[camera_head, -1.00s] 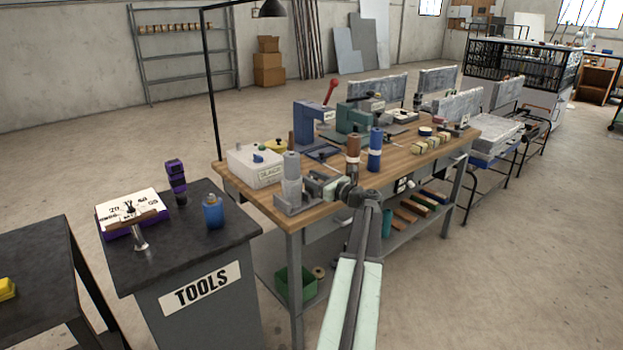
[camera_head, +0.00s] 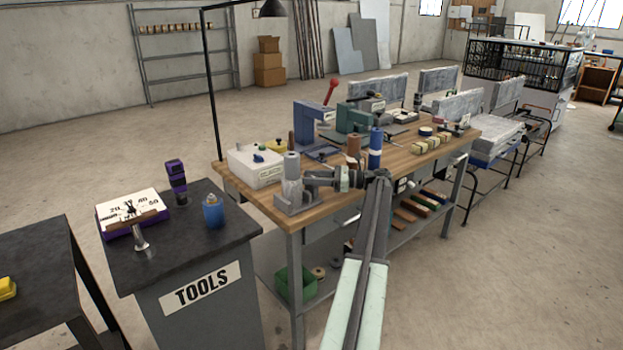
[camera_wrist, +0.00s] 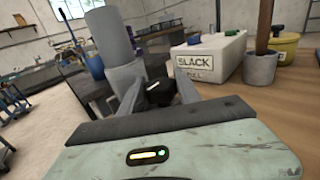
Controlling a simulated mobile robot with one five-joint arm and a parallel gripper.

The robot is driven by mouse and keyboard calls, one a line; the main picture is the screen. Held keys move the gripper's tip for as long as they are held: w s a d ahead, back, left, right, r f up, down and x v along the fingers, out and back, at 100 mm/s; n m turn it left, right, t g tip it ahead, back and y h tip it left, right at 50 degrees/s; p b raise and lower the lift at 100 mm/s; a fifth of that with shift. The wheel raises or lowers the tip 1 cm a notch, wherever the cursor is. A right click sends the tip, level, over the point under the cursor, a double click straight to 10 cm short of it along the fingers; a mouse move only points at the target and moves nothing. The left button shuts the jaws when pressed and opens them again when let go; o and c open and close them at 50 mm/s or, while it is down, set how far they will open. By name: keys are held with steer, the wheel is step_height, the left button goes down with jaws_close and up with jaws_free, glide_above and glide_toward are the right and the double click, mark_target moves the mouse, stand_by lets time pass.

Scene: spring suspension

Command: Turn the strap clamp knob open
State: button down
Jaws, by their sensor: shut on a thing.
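The strap clamp (camera_head: 293,196) is a grey bracket on the front left corner of the wooden workbench, with a grey upright cylinder (camera_head: 292,166) in it. In the wrist view the same cylinder (camera_wrist: 109,36) rises at left, just beyond my fingers. A small black knob (camera_wrist: 159,92) sits between my two fingers, on the clamp's near side. My gripper (camera_head: 308,178) reaches the clamp from the right and is shut on the knob. It also shows in the wrist view (camera_wrist: 159,98). The fingers hide the knob's sides, and the head view does not show it clearly.
A white box labelled SLACK (camera_wrist: 208,58) stands behind the clamp. A brown cylinder (camera_head: 353,150) and a blue cylinder (camera_head: 375,150) stand to the right, close to my arm. The grey TOOLS cabinet (camera_head: 208,290) is at left. Open floor lies at right.

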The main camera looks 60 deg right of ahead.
stand_by(0.4)
steer(key=c, duration=1.1)
jaws_free()
steer(key=shift+c, duration=0.2)
steer(key=v, duration=0.8)
steer(key=shift+w, duration=0.1)
